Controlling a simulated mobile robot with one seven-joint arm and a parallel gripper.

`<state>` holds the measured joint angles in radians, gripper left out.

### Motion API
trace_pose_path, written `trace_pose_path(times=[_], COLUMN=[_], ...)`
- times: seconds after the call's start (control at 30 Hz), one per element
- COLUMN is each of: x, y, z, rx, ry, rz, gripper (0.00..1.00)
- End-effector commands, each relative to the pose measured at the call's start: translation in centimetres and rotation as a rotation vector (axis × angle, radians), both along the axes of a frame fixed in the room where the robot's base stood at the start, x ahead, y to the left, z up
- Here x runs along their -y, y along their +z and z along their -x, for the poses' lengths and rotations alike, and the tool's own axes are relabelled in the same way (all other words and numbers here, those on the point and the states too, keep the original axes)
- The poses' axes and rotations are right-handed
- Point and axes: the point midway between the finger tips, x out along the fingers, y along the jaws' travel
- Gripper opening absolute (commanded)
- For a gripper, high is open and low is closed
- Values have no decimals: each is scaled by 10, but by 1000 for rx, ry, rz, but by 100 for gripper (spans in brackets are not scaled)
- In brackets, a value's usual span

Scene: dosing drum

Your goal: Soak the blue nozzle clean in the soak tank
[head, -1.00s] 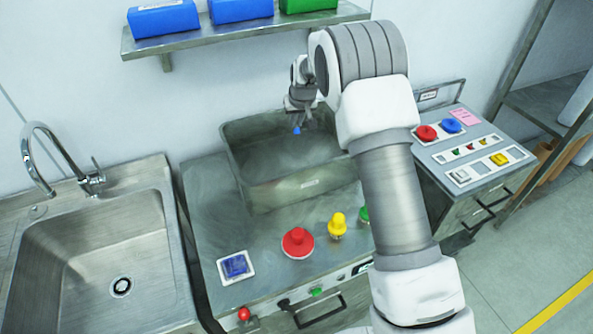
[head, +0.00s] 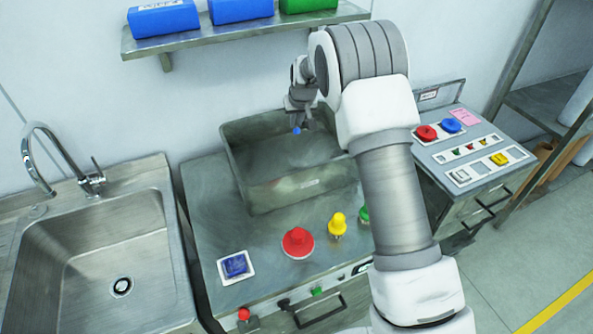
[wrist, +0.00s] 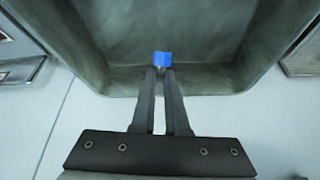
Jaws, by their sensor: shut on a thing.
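The blue nozzle (head: 297,131) is a small blue piece held at the tips of my gripper (head: 301,118). In the wrist view the nozzle (wrist: 161,59) sits between the two fingertips of my gripper (wrist: 161,72), which is shut on it. The soak tank (head: 272,195) is a grey metal open-topped basin on the counter; it also fills the top of the wrist view (wrist: 120,80). In the head view the nozzle appears over the tank's back part. How high it is above the tank's inside is hard to tell. My arm hides the tank's right side.
Red (head: 298,243) and yellow (head: 338,224) knobs and a blue square button (head: 236,266) sit in front of the tank. A sink with a faucet (head: 36,160) is at left. A shelf (head: 243,30) with blue and green boxes hangs above. A control panel (head: 470,150) stands at right.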

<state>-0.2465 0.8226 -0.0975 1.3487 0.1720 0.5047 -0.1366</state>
Motion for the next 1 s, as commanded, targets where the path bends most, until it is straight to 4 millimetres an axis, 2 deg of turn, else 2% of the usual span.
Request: trace_pose_path(times=[0.47,0.8,1.0], x=[0,0,0], y=[3,35,41], z=[0,0,0], rx=[1,1,0], ry=[0,0,0], rz=[0,0,0], gripper=[0,0,0])
